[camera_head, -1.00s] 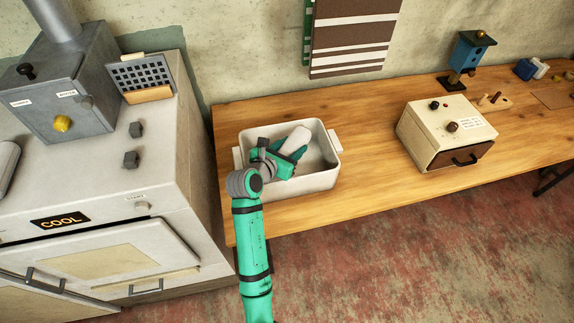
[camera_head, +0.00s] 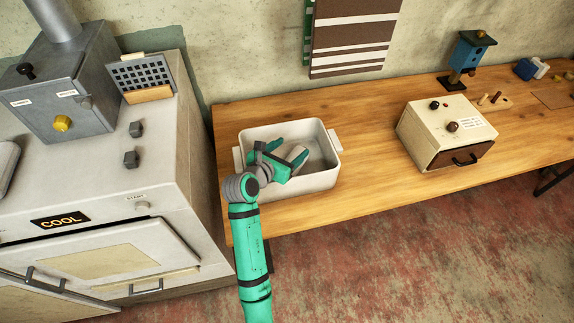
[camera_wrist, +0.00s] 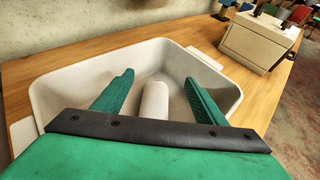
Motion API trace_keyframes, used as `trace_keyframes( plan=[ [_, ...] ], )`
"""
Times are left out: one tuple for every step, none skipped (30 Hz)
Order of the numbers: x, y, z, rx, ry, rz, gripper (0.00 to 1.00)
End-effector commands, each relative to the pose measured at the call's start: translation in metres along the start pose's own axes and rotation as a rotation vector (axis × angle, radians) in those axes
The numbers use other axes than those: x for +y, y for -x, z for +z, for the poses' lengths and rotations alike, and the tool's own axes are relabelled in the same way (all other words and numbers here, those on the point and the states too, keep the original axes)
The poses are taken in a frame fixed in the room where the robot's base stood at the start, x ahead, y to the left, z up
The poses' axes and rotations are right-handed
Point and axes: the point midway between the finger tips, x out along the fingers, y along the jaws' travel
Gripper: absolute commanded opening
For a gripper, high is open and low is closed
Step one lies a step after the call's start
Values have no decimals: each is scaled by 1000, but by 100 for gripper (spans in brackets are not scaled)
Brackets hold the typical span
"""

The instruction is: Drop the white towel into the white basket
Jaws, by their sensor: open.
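The white basket (camera_head: 318,180) stands on the wooden table near its left end. The white towel (camera_wrist: 155,101), a rolled shape, lies on the basket's floor in the wrist view. In the head view the towel (camera_head: 296,154) shows only partly, beside my green fingers. My gripper (camera_wrist: 162,88) is open over the basket, its fingers apart on either side of the towel and not closed on it. The near end of the towel is hidden by the gripper's front edge.
A cream box with a brown drawer front (camera_head: 440,130) stands right of the basket on the table (camera_head: 370,140). A cream oven unit (camera_head: 100,200) stands left of the table. The table between basket and cream box is clear.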

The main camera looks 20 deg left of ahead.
Motion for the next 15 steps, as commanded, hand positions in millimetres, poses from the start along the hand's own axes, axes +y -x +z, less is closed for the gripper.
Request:
trace_keyframes(
  plan=[
    [0, 9, 0, -1, 0, 2, 65],
    [0, 14, 0, -1, 0, 3, 65],
    [0, 22, 0, -1, 0, 3, 65],
    [1, 28, 0, -1, 0, 3, 65],
    [1, 34, 0, -2, 0, 4, 65],
    [0, 42, 0, -1, -1, 3, 65],
    [1, 47, 0, -2, 0, 3, 65],
    [1, 53, 0, -1, 0, 3, 65],
    [0, 60, 0, -1, 0, 3, 65],
    [0, 64, 0, -1, 0, 3, 65],
    [0, 69, 0, 0, -1, 3, 65],
    [0, 74, 0, -2, -1, 3, 65],
    [0, 78, 0, -1, 0, 2, 65],
    [0, 81, 0, -1, 0, 2, 65],
    [0, 85, 0, -1, 0, 2, 65]
  ],
)
